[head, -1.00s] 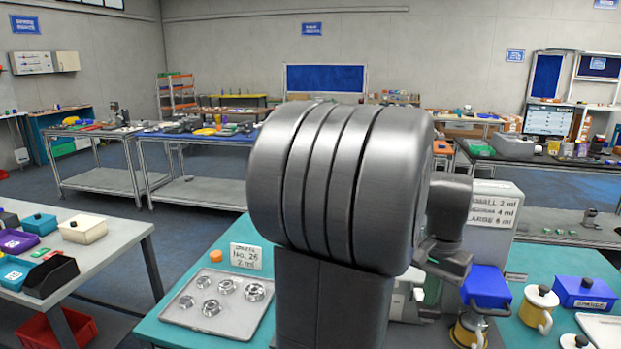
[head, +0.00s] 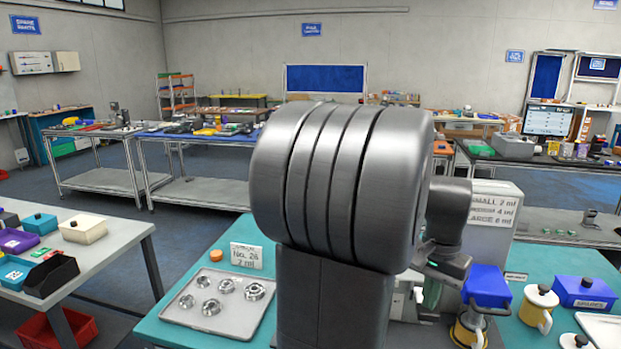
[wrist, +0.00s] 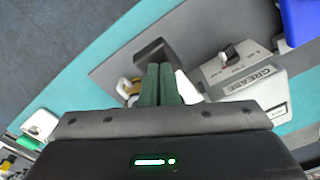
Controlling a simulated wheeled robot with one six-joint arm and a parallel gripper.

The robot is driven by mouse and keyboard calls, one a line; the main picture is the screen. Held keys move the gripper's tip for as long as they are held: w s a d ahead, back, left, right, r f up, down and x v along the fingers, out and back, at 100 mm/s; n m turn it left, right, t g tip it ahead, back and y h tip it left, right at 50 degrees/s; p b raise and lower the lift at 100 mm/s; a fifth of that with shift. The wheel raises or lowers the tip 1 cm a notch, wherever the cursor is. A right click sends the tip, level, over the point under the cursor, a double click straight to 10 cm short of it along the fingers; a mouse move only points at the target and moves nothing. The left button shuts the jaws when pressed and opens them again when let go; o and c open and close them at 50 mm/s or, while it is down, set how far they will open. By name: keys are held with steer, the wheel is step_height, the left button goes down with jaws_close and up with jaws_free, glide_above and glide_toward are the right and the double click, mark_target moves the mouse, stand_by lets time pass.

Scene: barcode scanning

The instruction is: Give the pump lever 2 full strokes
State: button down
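My gripper (wrist: 158,68) shows in the wrist view with its two green fingers side by side, almost no gap between them. A dark block-like handle (wrist: 150,48), apparently the pump lever's, lies right at the fingertips. I cannot tell whether any of it is between them. A light grey housing marked GREASE (wrist: 243,88) is just to the right, with a small dark switch on top. In the head view my arm covers the middle, and the lever is not clearly visible there.
A sign reading 2 ml (head: 246,256) stands behind a metal tray (head: 190,322) with several rings. A dose chart (head: 493,208) stands behind.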

mark_target(426, 318)
steer(key=shift+f+b, duration=1.65)
steer(key=shift+f, duration=1.3)
step_height(426, 318, up, 8)
steer(key=p, duration=0.7)
step_height(426, 318, up, 4)
steer(key=p, duration=0.4)
steer(key=shift+r, duration=0.15)
steer(key=shift+w, duration=0.1)
